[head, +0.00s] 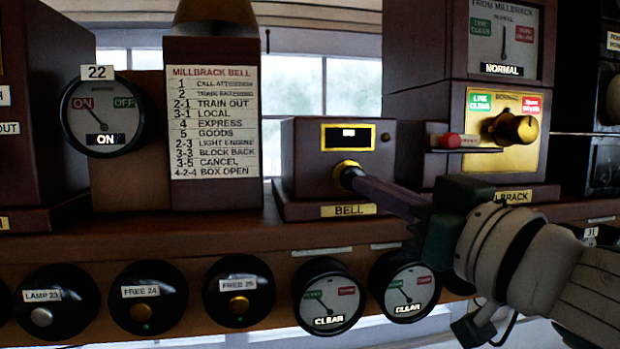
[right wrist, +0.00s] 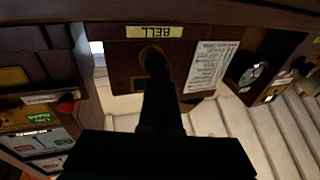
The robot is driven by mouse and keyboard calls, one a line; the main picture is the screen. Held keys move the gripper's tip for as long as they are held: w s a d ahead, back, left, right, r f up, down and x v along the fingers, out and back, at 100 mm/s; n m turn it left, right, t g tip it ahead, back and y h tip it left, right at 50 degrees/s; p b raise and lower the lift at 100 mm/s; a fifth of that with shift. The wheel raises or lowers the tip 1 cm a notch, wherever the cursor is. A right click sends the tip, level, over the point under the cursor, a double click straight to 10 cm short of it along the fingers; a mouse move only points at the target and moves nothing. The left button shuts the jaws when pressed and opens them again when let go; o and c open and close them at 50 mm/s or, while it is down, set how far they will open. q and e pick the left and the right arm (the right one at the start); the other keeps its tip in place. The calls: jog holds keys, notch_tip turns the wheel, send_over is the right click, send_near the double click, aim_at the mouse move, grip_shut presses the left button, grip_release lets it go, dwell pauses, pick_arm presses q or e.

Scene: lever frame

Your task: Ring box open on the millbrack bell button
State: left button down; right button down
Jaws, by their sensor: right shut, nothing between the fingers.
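The Millbrack bell box (head: 301,165) is a dark wooden case with a small lit window and a yellow BELL label (head: 348,210). Its round brass button (head: 345,167) is on the front, partly hidden by my fingertips. My right gripper (head: 358,181) is shut and empty, its tips at the button; whether they touch or press it I cannot tell. In the right wrist view the box hangs upside down, with the BELL label (right wrist: 154,31), and my dark fingers (right wrist: 156,70) reach the button. The Millbrack bell card (head: 213,120) lists box open as 4-2-4. My left gripper is not in view.
A brass knob (head: 515,129) and a red-tipped handle (head: 452,141) stand on the block instrument close above my right arm. Dial 22 (head: 103,113) reads ON at the left. Several round plates and dials line the shelf (head: 140,236) below.

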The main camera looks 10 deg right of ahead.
dwell(1.2)
jog(key=shift+w, duration=0.1)
dwell(1.1)
jog(key=shift+p, duration=0.35)
dwell(0.7)
